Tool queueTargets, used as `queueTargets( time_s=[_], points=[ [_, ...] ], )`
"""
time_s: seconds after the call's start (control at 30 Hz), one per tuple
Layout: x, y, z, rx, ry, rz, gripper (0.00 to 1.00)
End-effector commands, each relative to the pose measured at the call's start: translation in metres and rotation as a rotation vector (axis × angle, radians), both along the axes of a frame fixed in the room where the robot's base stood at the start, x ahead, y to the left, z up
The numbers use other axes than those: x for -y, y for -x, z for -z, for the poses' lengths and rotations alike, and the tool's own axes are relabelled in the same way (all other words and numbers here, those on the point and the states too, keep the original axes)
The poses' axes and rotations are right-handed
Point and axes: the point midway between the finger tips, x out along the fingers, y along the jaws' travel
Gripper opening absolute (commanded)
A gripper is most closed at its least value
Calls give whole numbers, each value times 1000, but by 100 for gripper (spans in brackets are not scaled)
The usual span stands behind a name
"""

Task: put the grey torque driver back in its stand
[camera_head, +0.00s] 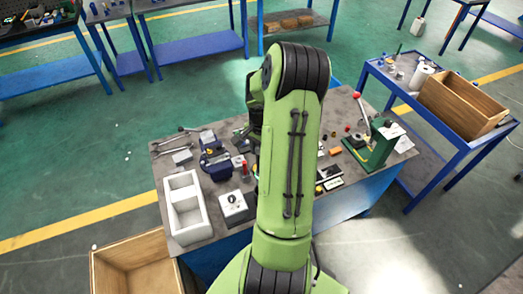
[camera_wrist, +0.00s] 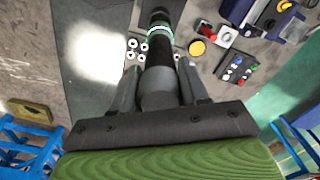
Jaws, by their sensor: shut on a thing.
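In the wrist view my gripper (camera_wrist: 160,80) is shut on the torque driver (camera_wrist: 158,88), a dark grey cylinder with a black section and a pale green-white ring. The driver points away from the camera, between the two fingers. Its far end meets or overlaps a dark grey block-like shape (camera_wrist: 178,12) at the top of the view. I cannot tell whether that shape is the stand, or whether the driver touches it. In the head view my green arm hides the gripper and the driver.
The workbench (camera_head: 222,235) holds a white divided tray (camera_head: 184,207), a pale box with a dark knob (camera_head: 233,205), a blue vise (camera_head: 215,163) and a green lever press (camera_head: 372,148). Several small white rings (camera_wrist: 137,50) and a yellow disc (camera_wrist: 197,48) lie beside the driver in the wrist view.

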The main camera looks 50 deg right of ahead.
Motion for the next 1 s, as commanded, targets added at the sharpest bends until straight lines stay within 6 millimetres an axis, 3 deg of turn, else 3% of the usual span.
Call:
queueTargets(
  time_s=[0.37, 1.0],
  points=[
    [1, 0, 0, 2, 2, 0, 0],
    [0, 0, 22, 2, 2, 0, 0]
  ],
)
